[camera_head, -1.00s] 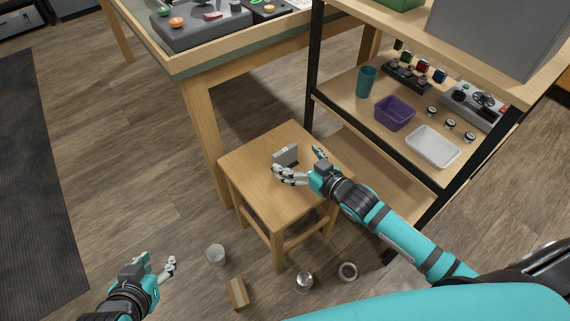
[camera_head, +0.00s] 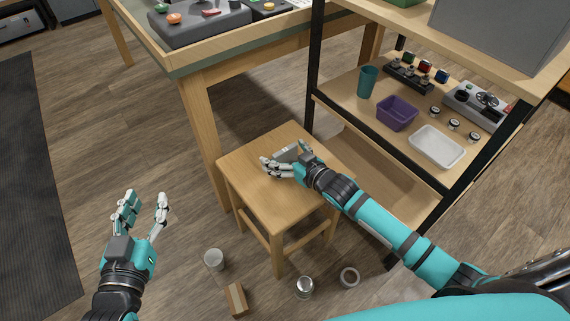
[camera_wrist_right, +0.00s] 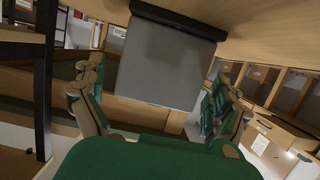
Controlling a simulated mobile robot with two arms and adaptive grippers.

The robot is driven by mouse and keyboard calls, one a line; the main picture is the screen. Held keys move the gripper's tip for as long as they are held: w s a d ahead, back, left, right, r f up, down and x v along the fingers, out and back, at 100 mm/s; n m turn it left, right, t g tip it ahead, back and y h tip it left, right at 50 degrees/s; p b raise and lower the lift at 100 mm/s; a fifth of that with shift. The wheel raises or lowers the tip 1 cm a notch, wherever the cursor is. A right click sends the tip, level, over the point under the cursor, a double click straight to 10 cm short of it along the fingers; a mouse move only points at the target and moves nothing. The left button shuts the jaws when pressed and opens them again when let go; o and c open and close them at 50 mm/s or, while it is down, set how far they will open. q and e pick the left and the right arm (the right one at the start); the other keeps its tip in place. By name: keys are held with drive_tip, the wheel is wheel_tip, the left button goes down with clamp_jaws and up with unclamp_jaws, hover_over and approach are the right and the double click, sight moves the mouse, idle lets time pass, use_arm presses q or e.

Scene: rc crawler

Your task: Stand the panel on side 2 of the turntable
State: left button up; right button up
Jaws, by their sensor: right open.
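The panel (camera_head: 287,153) is a small grey plate on top of the wooden stool. In the right wrist view it is a flat grey plate (camera_wrist_right: 162,68) with a dark strip along the edge by the wooden surface. My right gripper (camera_head: 285,159) is at the panel, with its fingers apart on either side of it. The wrist view shows the open fingers (camera_wrist_right: 160,108) framing the panel; whether any finger touches it I cannot tell. My left gripper (camera_head: 145,207) is open and empty above the floor at the left. I cannot pick out the turntable or its side 2.
The stool top (camera_head: 265,195) is otherwise clear. Beside it a shelf holds a purple bin (camera_head: 397,113), a white tray (camera_head: 436,146) and a teal cup (camera_head: 367,81). A table (camera_head: 190,68) stands behind. A cup (camera_head: 214,259), a wooden block (camera_head: 235,299) and a can (camera_head: 304,287) are on the floor.

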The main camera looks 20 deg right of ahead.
drive_tip(key=c, duration=1.2)
drive_tip(key=shift+c, duration=0.7)
drive_tip(key=shift+r, duration=0.2)
